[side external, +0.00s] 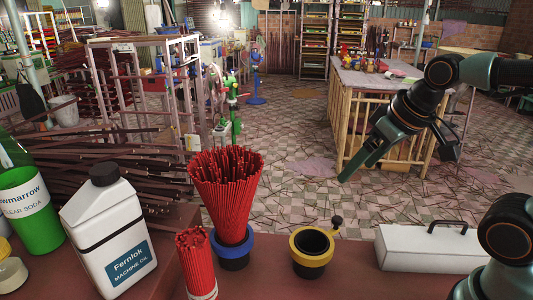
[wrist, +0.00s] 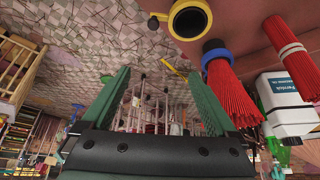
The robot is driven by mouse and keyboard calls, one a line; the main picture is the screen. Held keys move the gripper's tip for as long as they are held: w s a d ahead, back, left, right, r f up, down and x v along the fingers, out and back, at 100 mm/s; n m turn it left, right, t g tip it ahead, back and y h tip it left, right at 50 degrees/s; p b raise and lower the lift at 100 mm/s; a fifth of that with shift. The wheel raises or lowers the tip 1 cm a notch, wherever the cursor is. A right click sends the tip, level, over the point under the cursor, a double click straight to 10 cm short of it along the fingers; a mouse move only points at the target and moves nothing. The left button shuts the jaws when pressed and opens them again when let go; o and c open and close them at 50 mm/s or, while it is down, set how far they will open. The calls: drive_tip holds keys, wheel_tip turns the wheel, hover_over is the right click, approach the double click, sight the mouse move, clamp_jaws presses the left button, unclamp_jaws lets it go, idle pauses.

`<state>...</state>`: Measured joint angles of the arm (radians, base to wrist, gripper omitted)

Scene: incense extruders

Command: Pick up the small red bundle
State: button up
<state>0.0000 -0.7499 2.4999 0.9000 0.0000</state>
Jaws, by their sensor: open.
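The small red bundle (side external: 197,262) is a tight cluster of thin red sticks with a pale band near its bottom. It stands upright at the front of the red-brown table in the side external view, and its lower end is cut by the frame. It also shows at the upper right of the wrist view (wrist: 289,38). My gripper (side external: 357,167) is open and empty, high up and well to the right of the bundle. In the wrist view its two green fingers (wrist: 158,75) are spread apart with nothing between them.
A larger red bundle (side external: 228,185) flares from a blue-rimmed holder (side external: 233,250) right beside the small one. A yellow-rimmed cup (side external: 312,244), white oil bottle (side external: 108,235), green soda bottle (side external: 30,205) and white box (side external: 425,248) stand on the table (side external: 345,283).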

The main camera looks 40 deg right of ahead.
drive_tip(key=w+a+r+n+g, duration=0.25)
drive_tip(key=w+a+n, duration=0.2)
drive_tip(key=a, duration=0.25)
drive_tip(key=n+g, duration=0.3)
drive_tip(key=n, duration=1.1)
approach(190, 236)
drive_tip(key=f, duration=0.5)
drive_tip(key=shift+w+d+f, duration=0.15)
drive_tip(key=shift+w+d, duration=0.05)
drive_tip(key=shift+d, duration=0.05)
drive_tip(key=shift+s+a+f, duration=0.1)
drive_tip(key=shift+a+f, duration=0.05)
drive_tip(key=shift+a, duration=0.1)
drive_tip(key=shift+f, duration=0.4)
wheel_tip(190, 236, down, 6)
drive_tip(key=shift+r, duration=0.15)
drive_tip(key=shift+s+d+f, duration=0.1)
drive_tip(key=shift+s+f, duration=0.05)
drive_tip(key=shift+f, duration=1.2)
drive_tip(key=shift+s+f, duration=0.15)
drive_tip(key=shift+f, duration=1.2)
clamp_jaws()
